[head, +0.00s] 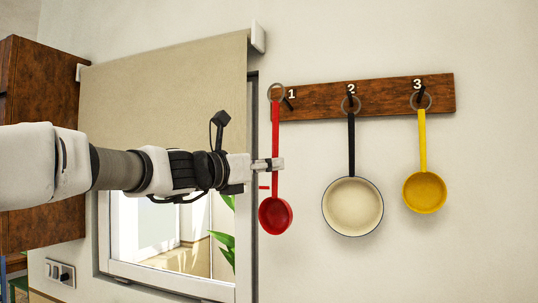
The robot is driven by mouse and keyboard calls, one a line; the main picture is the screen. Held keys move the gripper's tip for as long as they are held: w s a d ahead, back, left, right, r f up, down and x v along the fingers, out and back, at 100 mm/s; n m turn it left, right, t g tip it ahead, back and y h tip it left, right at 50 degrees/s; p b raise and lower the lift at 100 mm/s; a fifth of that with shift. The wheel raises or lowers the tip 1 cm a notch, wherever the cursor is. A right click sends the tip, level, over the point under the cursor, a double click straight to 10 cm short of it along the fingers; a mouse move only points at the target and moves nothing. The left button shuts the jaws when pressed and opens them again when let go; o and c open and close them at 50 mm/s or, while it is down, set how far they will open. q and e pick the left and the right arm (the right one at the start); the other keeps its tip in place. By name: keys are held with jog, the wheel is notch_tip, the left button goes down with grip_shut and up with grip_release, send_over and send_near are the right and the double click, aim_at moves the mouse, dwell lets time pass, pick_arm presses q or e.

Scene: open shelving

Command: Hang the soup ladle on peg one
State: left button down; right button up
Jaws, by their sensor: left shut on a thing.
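The red soup ladle (275,215) hangs upright with its bowl down and a grey ring (276,92) at the top of its long handle. My left gripper (275,164) comes in from the left and is shut on the ladle's handle, a little above the bowl. Peg one (289,100) is a dark peg by the number 1 at the left end of the wooden rack (385,97). The ring overlaps the rack's left end, close to peg one. I cannot tell whether the ring is around the peg or beside it. My right gripper is not in view.
A cream pan (352,207) with a black handle hangs at peg two. A yellow ladle (425,193) hangs at peg three. A window (170,240) with a beige blind (165,95) is behind my arm. A brown cabinet (35,90) stands left. The wall right of the rack is clear.

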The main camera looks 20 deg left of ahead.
pick_arm(q)
jog(key=shift+w+f+p, duration=0.15)
jog(key=shift+w+p, duration=0.8)
jog(key=shift+w, duration=1)
jog(key=w+p, duration=0.1)
jog(key=w, duration=0.1)
jog(key=w+f+p, duration=0.1)
jog(key=w, duration=0.2)
jog(key=shift+w+d+f, duration=0.1)
jog(key=shift+w+f, duration=0.05)
jog(key=shift+w, duration=0.15)
jog(key=shift+s, duration=0.1)
